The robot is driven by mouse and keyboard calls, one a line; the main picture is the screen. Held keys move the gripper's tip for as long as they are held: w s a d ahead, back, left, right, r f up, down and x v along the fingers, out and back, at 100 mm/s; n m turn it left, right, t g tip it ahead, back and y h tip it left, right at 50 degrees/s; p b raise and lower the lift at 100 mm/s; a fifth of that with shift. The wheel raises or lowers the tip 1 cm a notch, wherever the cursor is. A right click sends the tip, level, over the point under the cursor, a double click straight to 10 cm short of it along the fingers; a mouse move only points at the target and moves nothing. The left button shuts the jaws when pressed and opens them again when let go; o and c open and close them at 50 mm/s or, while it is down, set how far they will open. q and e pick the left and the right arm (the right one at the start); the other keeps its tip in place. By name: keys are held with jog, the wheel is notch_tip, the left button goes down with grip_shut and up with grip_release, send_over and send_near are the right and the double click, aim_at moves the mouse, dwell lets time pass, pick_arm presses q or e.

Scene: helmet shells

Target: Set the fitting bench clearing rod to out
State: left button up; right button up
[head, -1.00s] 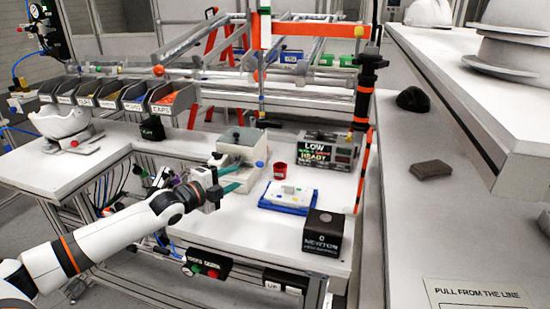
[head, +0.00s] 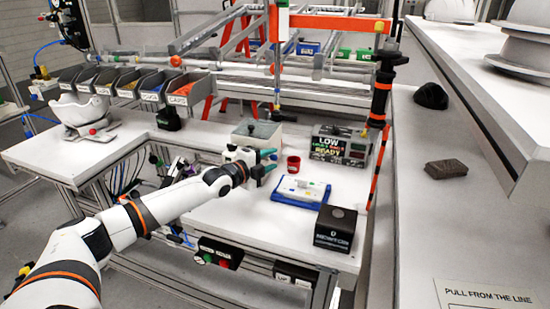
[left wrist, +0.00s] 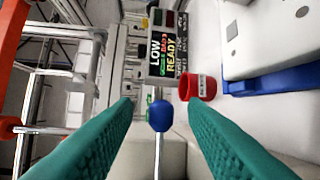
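The clearing rod (left wrist: 158,140) shows in the left wrist view as a thin metal rod with a blue ball knob (left wrist: 160,115). It stands out from a pale box on the fitting bench (head: 310,222); in the head view this box (head: 250,133) is partly behind my gripper, and I cannot make out the knob there. My left gripper (head: 266,164) is at the near side of the box. Its teal fingers (left wrist: 160,128) are open, one on each side of the knob, with gaps visible. My right gripper is not in view.
A red cup (head: 293,164) and a blue tray (head: 283,201) with a white block stand right of the gripper. A display reading LOW and READY (head: 340,146) stands behind. A black box (head: 335,229) sits at the front right. Labelled bins (head: 180,98) hang at the back left.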

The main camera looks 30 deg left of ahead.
pick_arm(q)
jog(key=shift+x, duration=1.4)
jog(key=shift+f, duration=0.1)
grip_shut()
